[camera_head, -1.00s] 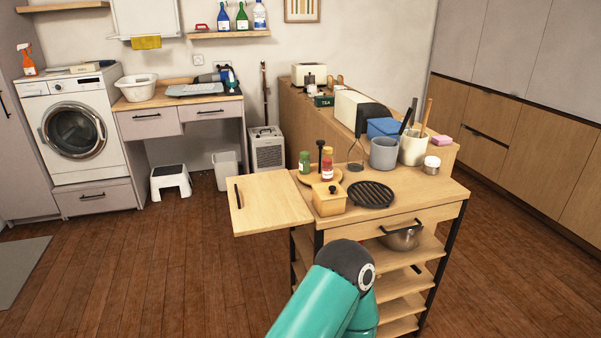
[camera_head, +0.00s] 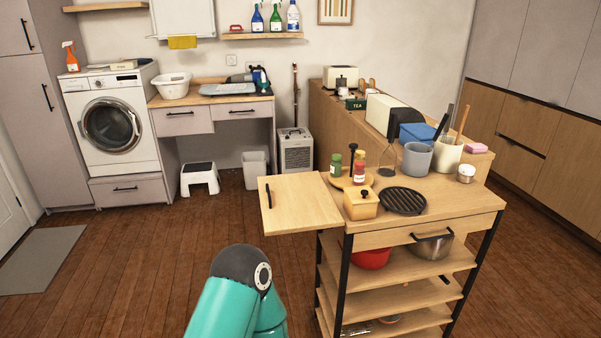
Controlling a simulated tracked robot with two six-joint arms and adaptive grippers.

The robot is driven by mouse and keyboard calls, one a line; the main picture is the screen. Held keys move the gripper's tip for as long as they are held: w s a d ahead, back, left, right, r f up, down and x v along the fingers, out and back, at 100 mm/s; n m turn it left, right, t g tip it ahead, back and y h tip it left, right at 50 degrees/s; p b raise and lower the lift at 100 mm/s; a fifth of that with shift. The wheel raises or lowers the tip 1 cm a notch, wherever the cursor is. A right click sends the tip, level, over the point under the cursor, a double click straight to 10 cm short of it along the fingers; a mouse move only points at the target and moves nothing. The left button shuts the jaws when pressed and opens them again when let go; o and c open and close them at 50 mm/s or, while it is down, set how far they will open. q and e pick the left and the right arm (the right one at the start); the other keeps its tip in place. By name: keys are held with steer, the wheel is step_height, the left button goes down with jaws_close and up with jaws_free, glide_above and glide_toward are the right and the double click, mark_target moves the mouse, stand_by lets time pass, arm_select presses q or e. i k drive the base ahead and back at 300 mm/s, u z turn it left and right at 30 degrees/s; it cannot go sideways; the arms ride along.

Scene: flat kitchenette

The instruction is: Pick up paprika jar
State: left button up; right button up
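A small jar with red contents and a pale label (camera_head: 359,174), which looks like the paprika jar though its label is too small to read, stands upright on the kitchen cart. A green jar (camera_head: 337,165) stands just left of it, and another reddish jar top (camera_head: 361,157) shows behind it. They stand on or beside a round wooden tray (camera_head: 335,182). Neither of my grippers is in view. Only a teal link of one of my arms shows at the bottom, in front of the cart and apart from the jars.
The cart top (camera_head: 440,197) has a raised left leaf (camera_head: 300,205). A wooden box (camera_head: 361,205) and black grill pan (camera_head: 402,200) stand in front of the jars. A dark pepper mill (camera_head: 353,160) and utensil holders (camera_head: 446,157) are close by.

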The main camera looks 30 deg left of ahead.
mark_target(359, 172)
steer(key=u, duration=0.35)
steer(key=i, duration=0.2)
steer(key=u, duration=1.05)
steer(key=i, duration=0.85)
steer(key=z, duration=0.2)
steer(key=k, duration=0.8)
steer(key=u, duration=0.2)
steer(key=i, duration=0.8)
steer(key=z, duration=0.05)
